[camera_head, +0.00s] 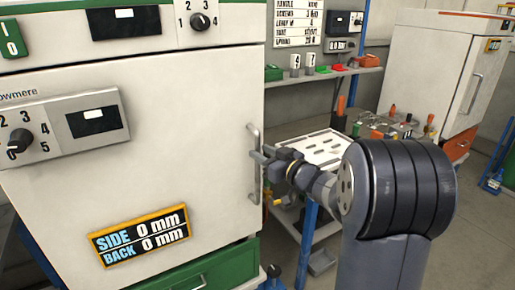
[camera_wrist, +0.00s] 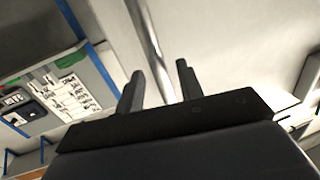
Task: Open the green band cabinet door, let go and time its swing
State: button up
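The door looks closed. A grey vertical bar handle (camera_head: 254,185) is at its right edge. My gripper (camera_head: 266,158) is at the handle's upper half, reaching in from the right. In the wrist view, my gripper (camera_wrist: 160,70) has its two dark fingers apart, and the handle (camera_wrist: 149,40) runs between them with gaps on both sides.
A workbench with a slotted pale tray (camera_head: 318,148) stands just right of the handle, its blue leg (camera_head: 308,232) close below my arm. Tools (camera_head: 400,125) lie behind. A second white cabinet (camera_head: 435,65) with an orange band stands at the back right.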

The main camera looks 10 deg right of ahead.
jog(key=x, duration=0.2)
jog(key=shift+w+a, duration=0.15)
jog(key=shift+w, duration=0.1)
jog(key=shift+c, duration=0.4)
grip_shut()
